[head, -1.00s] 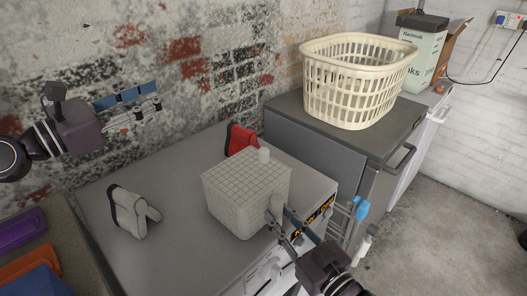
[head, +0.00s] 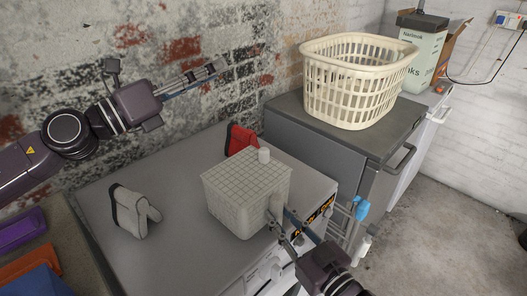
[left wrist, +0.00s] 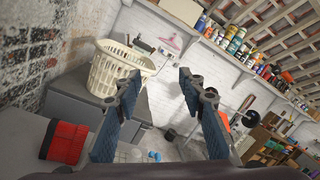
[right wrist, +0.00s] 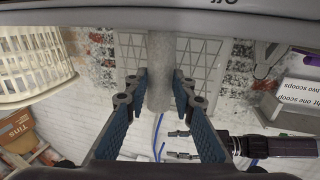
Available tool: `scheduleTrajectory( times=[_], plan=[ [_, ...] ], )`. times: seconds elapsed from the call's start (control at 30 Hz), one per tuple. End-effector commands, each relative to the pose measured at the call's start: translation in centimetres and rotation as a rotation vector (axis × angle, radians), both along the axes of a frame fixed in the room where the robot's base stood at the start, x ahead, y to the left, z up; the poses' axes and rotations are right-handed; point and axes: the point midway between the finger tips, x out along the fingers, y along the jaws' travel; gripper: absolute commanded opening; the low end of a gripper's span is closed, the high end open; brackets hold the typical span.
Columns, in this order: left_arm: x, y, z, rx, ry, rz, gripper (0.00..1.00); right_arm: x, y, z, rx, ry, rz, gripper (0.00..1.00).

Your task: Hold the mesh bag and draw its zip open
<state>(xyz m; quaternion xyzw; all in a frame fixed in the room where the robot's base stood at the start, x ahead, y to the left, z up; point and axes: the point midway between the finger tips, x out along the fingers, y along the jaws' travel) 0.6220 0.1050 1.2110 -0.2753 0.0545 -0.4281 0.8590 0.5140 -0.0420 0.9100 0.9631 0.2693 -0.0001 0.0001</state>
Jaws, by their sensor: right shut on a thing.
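The mesh bag (head: 238,200) is a boxy off-white bag with a grid pattern, upright on the grey machine top. A small white cylinder (head: 264,155), perhaps the zip pull, stands at its top back edge. My right gripper (head: 279,216) is shut on a pale stubby tab (right wrist: 160,70) on the bag's front right side. My left gripper (head: 214,76) is raised above and behind the bag, near the brick wall. Its fingers are apart and empty in the left wrist view (left wrist: 157,80). The zip line itself is too small to make out.
A cream laundry basket (head: 350,85) sits on the grey cabinet at right. Purple and orange trays (head: 20,232) lie at lower left. The brick wall is close behind.

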Motion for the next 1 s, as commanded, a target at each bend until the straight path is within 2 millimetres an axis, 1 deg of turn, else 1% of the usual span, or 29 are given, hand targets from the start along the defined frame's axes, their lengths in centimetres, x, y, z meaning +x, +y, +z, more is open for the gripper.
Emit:
scheduleTrajectory(
  times=[0.03,0.07,0.1,0.17,0.2,0.3,0.33,0.4,0.47,0.57,0.67,1.0],
  plan=[
    [-0.7,-1.0,-2.2,0.116,-0.031,-0.033,0.37,0.0,0.0,0.0,0.000,0.000,0.000,0.00],
    [-1.1,-1.5,-3.6,0.186,-0.048,-0.053,0.37,0.0,0.0,0.0,0.000,0.000,0.000,0.00],
    [-1.6,-2.0,-5.5,0.276,-0.069,-0.079,0.37,0.0,0.0,0.0,0.000,0.000,0.000,0.00],
    [-2.3,-2.3,-8.3,0.402,-0.096,-0.113,0.37,0.0,0.0,0.0,0.000,0.000,0.001,0.00],
    [-2.6,-2.3,-9.9,0.474,-0.109,-0.133,0.37,0.0,0.0,0.0,0.000,0.000,0.000,0.00],
    [-3.2,-2.0,-13.2,0.619,-0.135,-0.172,0.37,0.0,0.0,0.0,0.000,0.000,0.000,0.00],
    [-3.4,-1.9,-13.9,0.651,-0.138,-0.180,0.37,0.0,0.0,0.0,0.000,0.000,0.000,0.00],
    [-3.6,-1.6,-15.1,0.706,-0.147,-0.194,0.37,0.0,0.0,0.0,0.000,0.000,0.000,0.00],
    [-3.6,-1.5,-15.8,0.734,-0.152,-0.202,0.37,0.0,0.0,0.0,0.000,0.000,0.000,0.00],
    [-3.3,-2.0,-16.5,0.752,-0.153,-0.208,0.37,0.0,0.0,0.0,0.000,0.000,0.001,0.00],
    [-2.7,-3.2,-17.0,0.752,-0.156,-0.209,0.37,0.0,0.0,0.0,0.000,0.000,0.001,0.00],
    [0.5,-8.5,-19.6,0.750,-0.154,-0.208,0.37,0.0,0.0,0.0,0.000,0.000,0.000,0.00]
  ],
)
